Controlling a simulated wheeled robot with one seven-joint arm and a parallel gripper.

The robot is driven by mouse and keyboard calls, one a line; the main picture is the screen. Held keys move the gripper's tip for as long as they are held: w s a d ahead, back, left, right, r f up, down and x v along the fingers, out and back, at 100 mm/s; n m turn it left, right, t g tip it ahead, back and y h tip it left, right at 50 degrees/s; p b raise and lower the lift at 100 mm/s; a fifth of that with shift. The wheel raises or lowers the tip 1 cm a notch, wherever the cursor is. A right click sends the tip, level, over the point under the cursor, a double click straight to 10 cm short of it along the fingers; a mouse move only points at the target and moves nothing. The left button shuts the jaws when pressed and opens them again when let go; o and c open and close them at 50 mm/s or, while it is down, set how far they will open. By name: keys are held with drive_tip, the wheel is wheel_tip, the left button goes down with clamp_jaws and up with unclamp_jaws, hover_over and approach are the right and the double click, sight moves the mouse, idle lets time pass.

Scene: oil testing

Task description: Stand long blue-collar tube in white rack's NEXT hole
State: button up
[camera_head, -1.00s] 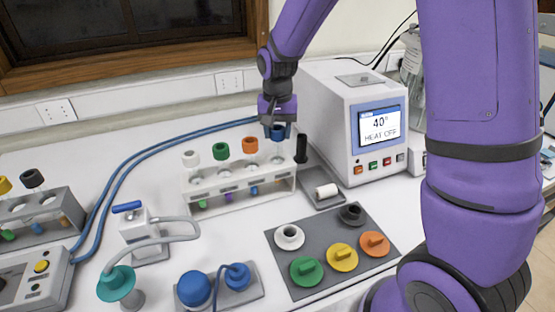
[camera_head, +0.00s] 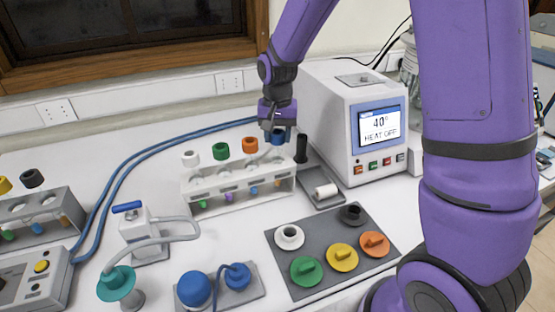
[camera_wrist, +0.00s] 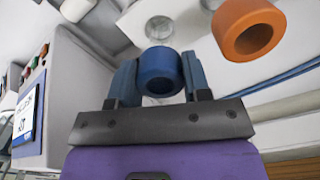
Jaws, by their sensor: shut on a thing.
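The blue-collar tube (camera_head: 278,138) is upright at the right end of the white rack (camera_head: 205,209). My gripper (camera_head: 277,130) is above the rack and shut on its collar. The wrist view shows the blue collar (camera_wrist: 160,72) between the two fingers. Clear glass shows below the collar in the head view, down to the rack's top. I cannot tell how deep the tube's lower end sits. White-collar (camera_head: 190,158), green-collar (camera_head: 220,151) and orange-collar (camera_head: 249,145) tubes stand in the rack to the left. The orange collar also shows in the wrist view (camera_wrist: 248,28).
A white heater box (camera_head: 335,110) with a screen stands close right of my gripper. A black upright post (camera_head: 301,150) is beside the rack's right end. A grey panel with coloured caps (camera_head: 290,270) lies in front. Blue hoses (camera_head: 145,160) run behind the rack.

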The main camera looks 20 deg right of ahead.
drive_tip(key=shift+f, duration=0.3)
drive_tip(key=o, duration=1.2)
drive_tip(key=shift+o, duration=0.2)
wheel_tip(320, 180, up, 11)
drive_tip(key=shift+f, duration=0.15)
